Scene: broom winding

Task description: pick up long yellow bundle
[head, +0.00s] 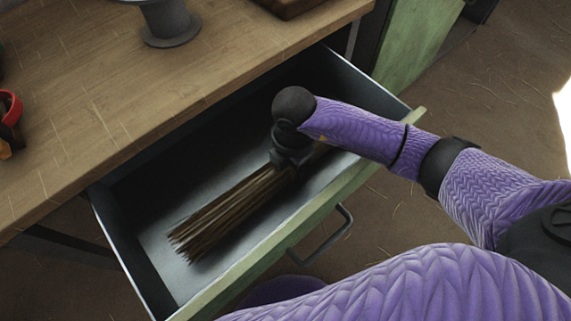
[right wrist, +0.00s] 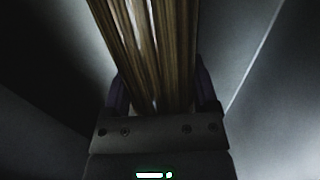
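The long yellow bundle (head: 228,214) is a sheaf of thin straw-coloured stalks lying slantwise in the open drawer. It also fills the middle of the right wrist view (right wrist: 150,50). My right gripper (head: 290,165) points down into the drawer over the bundle's upper right part and hides some of it. In the right wrist view its two fingers (right wrist: 162,95) stand wide apart, one on each side of the stalks. Firm contact is not clear there. My left gripper is not in view.
The dark metal drawer (head: 155,275) has a green front with a grey handle (head: 322,236). A wooden tabletop (head: 90,110) lies over its back edge, with a grey spool-like object (head: 172,25) on it. A red item (head: 10,108) shows at the left edge.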

